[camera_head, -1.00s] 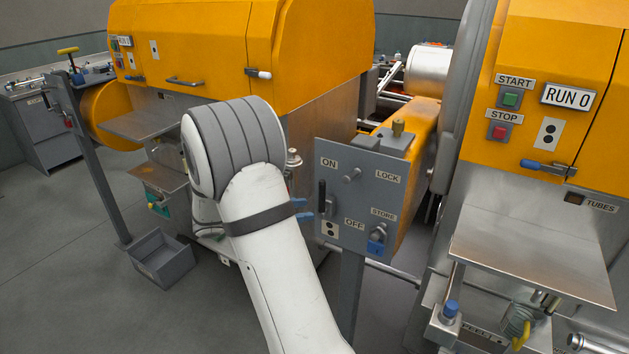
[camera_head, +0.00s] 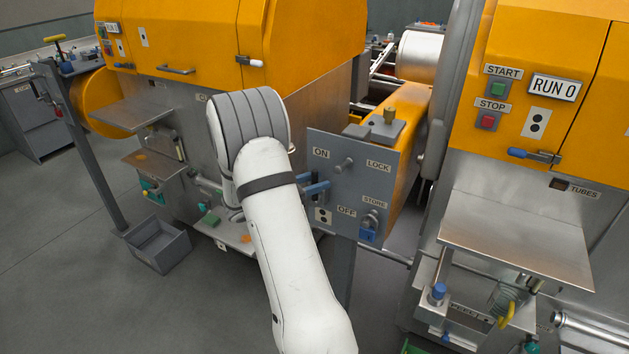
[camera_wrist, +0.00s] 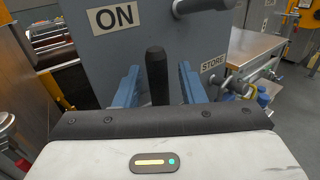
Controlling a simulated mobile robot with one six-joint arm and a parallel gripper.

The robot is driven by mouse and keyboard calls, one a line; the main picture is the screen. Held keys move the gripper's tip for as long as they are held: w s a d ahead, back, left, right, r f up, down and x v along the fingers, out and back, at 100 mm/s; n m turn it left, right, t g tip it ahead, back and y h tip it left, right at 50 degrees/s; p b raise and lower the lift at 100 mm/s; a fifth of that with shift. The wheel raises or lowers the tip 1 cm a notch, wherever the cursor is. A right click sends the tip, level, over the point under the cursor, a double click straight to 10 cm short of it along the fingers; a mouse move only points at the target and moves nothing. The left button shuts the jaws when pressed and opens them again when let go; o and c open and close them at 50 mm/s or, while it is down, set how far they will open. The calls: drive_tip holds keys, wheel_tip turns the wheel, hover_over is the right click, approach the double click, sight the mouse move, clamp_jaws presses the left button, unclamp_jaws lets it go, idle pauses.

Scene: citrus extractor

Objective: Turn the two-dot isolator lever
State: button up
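The grey isolator panel (camera_head: 352,180) stands on a post between two orange machines, with ON, OFF, LOCK and STORE labels. A two-dot plate (camera_head: 322,215) is at its lower left. The black isolator lever (camera_wrist: 157,75) stands upright below the ON label in the wrist view. In the head view my gripper's fingers mostly hide it. My gripper (camera_head: 315,187) has blue fingers at the panel's left side. In the wrist view my gripper (camera_wrist: 158,69) is open, one finger on each side of the lever, with gaps visible on both sides.
A grey knob (camera_head: 344,165) sticks out beside LOCK, and a blue padlock (camera_head: 368,234) hangs under STORE. A machine with a two-dot plate (camera_head: 535,123) and a metal shelf (camera_head: 520,235) stands at right. A grey bin (camera_head: 158,246) is on the floor at left.

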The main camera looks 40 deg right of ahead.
drive_tip(key=shift+c, duration=0.2)
clamp_jaws()
